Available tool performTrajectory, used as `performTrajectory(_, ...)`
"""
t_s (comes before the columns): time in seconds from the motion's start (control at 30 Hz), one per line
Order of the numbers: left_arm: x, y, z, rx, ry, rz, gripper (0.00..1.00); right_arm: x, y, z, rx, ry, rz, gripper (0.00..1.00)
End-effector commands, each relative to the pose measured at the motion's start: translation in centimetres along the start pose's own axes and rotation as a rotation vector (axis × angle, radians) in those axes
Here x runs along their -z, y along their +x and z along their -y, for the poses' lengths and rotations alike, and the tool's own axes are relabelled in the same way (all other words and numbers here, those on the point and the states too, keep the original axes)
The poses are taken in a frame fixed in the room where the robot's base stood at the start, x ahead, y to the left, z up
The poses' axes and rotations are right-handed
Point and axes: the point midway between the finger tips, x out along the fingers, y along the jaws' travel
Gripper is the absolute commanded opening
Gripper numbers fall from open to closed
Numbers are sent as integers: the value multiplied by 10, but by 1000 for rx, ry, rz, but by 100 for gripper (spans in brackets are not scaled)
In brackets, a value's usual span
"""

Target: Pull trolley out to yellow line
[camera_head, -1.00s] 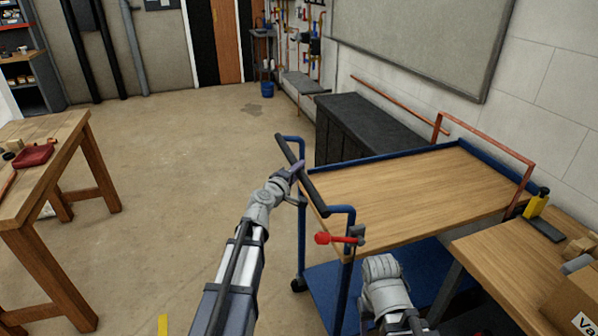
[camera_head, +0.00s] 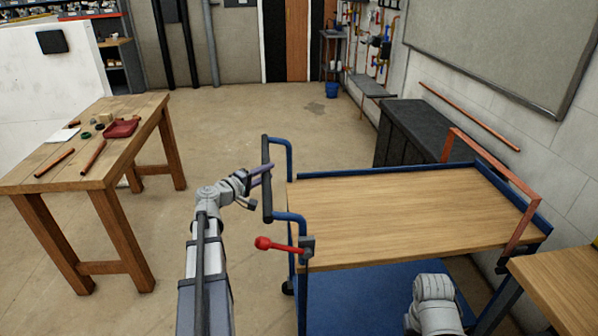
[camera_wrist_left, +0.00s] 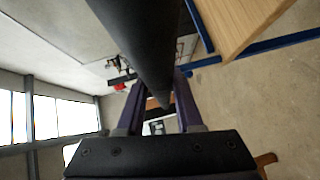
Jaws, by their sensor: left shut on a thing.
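The trolley (camera_head: 400,215) has a wooden top, blue frame and blue lower shelf. Its dark handle bar (camera_head: 267,190) stands on blue brackets at the left end, with a red-knobbed lever (camera_head: 280,245) below it. My left gripper (camera_head: 258,177) is shut on the handle bar; the left wrist view shows the bar (camera_wrist_left: 150,45) between both fingers. Part of my right arm shows in front of the trolley, but its gripper is out of view. I cannot clearly make out the yellow line now.
A wooden table (camera_head: 100,150) with loose parts stands at the left. A black chest (camera_head: 415,140) stands behind the trolley along the wall, and another bench (camera_head: 560,285) is at the near right. The floor (camera_head: 225,130) between table and trolley is clear.

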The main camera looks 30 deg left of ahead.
Motion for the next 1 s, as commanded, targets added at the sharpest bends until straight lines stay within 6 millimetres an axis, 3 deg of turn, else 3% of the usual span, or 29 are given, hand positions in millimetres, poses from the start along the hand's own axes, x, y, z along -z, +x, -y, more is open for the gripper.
performTrajectory(0.03, 17, -16, 6, 4, 2, -9, 0, 0, 0, 0, 0, 0, 0, 50)
performTrajectory(0.6, 162, -157, 46, 5, 1, -7, 0, 0, 0, 0, 0, 0, 0, 50)
performTrajectory(1.0, 254, -250, 72, 5, 0, -6, 0, 0, 0, 0, 0, 0, 0, 50)
